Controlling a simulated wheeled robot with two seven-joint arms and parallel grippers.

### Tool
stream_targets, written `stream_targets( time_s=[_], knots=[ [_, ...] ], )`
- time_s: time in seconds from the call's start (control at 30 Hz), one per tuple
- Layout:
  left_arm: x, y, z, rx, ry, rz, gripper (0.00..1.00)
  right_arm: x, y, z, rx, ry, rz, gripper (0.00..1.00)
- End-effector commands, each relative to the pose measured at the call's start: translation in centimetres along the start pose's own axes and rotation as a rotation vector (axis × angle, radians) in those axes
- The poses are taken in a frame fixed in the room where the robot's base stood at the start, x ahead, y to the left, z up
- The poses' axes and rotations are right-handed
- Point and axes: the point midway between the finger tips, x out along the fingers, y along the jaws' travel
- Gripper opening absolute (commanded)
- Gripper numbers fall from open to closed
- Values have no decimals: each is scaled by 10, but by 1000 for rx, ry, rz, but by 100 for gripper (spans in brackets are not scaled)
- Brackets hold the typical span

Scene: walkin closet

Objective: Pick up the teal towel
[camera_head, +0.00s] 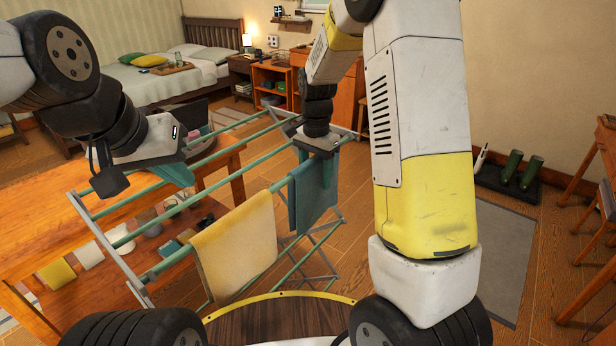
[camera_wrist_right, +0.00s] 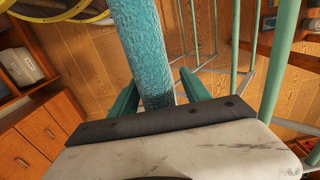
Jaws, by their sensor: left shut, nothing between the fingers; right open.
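The teal towel (camera_head: 315,190) hangs over a rail of the drying rack (camera_head: 118,262), to the right of a yellow towel. My right gripper (camera_head: 318,150) is right above the teal towel, pointing down. In the right wrist view its two green fingers (camera_wrist_right: 160,92) are apart, with the teal towel (camera_wrist_right: 148,45) running between them. I cannot tell whether either finger touches the cloth. My left gripper (camera_head: 178,173) is shut and empty over the left part of the rack, away from the teal towel.
The yellow towel (camera_head: 237,245) hangs close beside the teal one. A wooden bench (camera_head: 75,290) with several shoes and small items stands behind and left of the rack.

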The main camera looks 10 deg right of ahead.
Motion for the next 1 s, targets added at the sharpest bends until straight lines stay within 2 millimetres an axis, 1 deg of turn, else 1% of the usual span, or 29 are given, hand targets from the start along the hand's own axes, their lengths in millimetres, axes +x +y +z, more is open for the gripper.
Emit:
stream_targets(
  time_s=[0.03, 0.1, 0.33, 0.4, 0.47, 0.5, 0.57, 0.6, 0.63, 1.0],
  knots=[
    [0, 0, 0, 0, 0, 0, 0, 6, 0, 0, 0, 0, 0, 55],
    [0, 0, 0, 0, 0, 0, 0, 9, 0, 0, 0, 0, -1, 55],
    [0, 0, 0, 0, 0, 0, 0, 10, 0, 0, 0, 0, -2, 55],
    [0, 0, 0, 0, 0, 0, 0, 10, 0, 0, 0, 0, -2, 42],
    [0, 0, 0, 0, 0, 0, 0, 10, 0, 0, 0, 1, -2, 30],
    [0, 0, 0, 0, 0, 0, 0, 10, 0, 0, 1, 0, -2, 22],
    [0, 0, 0, 0, 0, 0, 0, 10, 0, 0, 1, 0, -2, 10],
    [0, 0, 0, 0, 0, 0, 0, 10, 0, 0, 1, 0, -2, 2],
    [0, 0, 0, 0, 0, 0, 0, 10, 0, 0, 1, 1, -2, 0],
    [0, 0, 0, 0, 0, 0, 0, 8, -1, 0, 0, 1, -3, 0]
  ],
)
